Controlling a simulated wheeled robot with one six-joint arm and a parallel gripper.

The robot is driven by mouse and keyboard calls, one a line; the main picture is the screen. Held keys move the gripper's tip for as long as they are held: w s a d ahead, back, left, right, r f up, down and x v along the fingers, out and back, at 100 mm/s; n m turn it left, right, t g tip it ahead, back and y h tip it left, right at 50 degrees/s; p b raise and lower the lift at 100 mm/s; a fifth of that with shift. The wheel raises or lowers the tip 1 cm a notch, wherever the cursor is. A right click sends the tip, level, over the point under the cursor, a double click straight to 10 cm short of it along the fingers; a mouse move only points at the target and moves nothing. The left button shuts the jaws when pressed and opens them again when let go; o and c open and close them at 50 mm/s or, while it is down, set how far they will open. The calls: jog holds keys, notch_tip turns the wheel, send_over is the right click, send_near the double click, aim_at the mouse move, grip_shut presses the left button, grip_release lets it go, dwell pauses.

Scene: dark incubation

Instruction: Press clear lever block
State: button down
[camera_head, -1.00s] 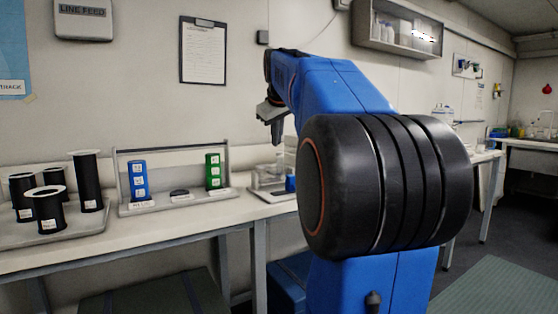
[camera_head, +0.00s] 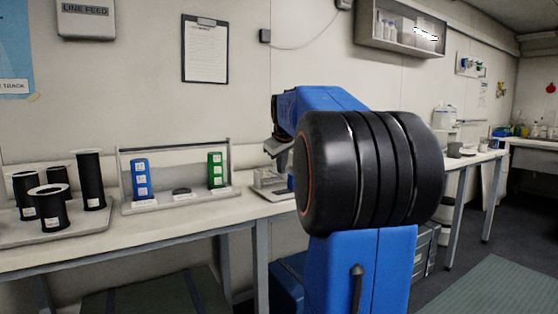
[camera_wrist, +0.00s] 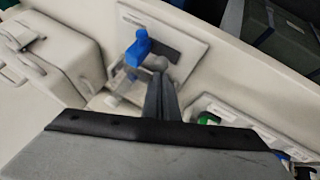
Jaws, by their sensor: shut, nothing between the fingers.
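The clear lever block seems to be the pale, see-through piece (camera_wrist: 128,88) on a grey plate in the wrist view. A blue lever (camera_wrist: 138,48) stands up beside it. In the head view its plate (camera_head: 262,190) is on the bench, largely hidden behind my arm. My gripper (camera_wrist: 160,82) is shut and empty, with its fingers pointing down over the plate, close to the lever. I cannot tell whether the fingertips touch the block. In the head view my gripper (camera_head: 274,150) is above the plate and partly hidden by my wrist.
A rack (camera_head: 208,198) with a blue stack (camera_head: 141,178), a green stack (camera_head: 215,170) and a dark round piece (camera_head: 181,191) stands to the left. Several black spools stand on a tray (camera_head: 40,237) farther left. A pale case (camera_wrist: 55,50) is at the wrist view's left.

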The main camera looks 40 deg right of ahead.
jog(key=shift+f, duration=0.1)
dwell(0.3)
jog(key=shift+s+a+f+t+h, duration=0.15)
jog(key=shift+s+f+t, duration=0.15)
jog(key=shift+f+t, duration=0.45)
jog(key=shift+s+d+f+t+h, duration=0.15)
jog(key=shift+s+f+t, duration=0.2)
jog(key=shift+f, duration=0.75)
jog(key=shift+s+a+f+m, duration=0.15)
jog(key=shift+f+m, duration=0.15)
jog(key=shift+f, duration=0.7)
jog(key=shift+a+r, duration=0.1)
jog(key=shift+r, duration=0.25)
jog(key=w+r+v, duration=0.1)
jog(key=v, duration=1.1)
jog(key=shift+a+r, duration=0.2)
jog(key=shift+a, duration=0.2)
jog(key=shift+r, duration=0.1)
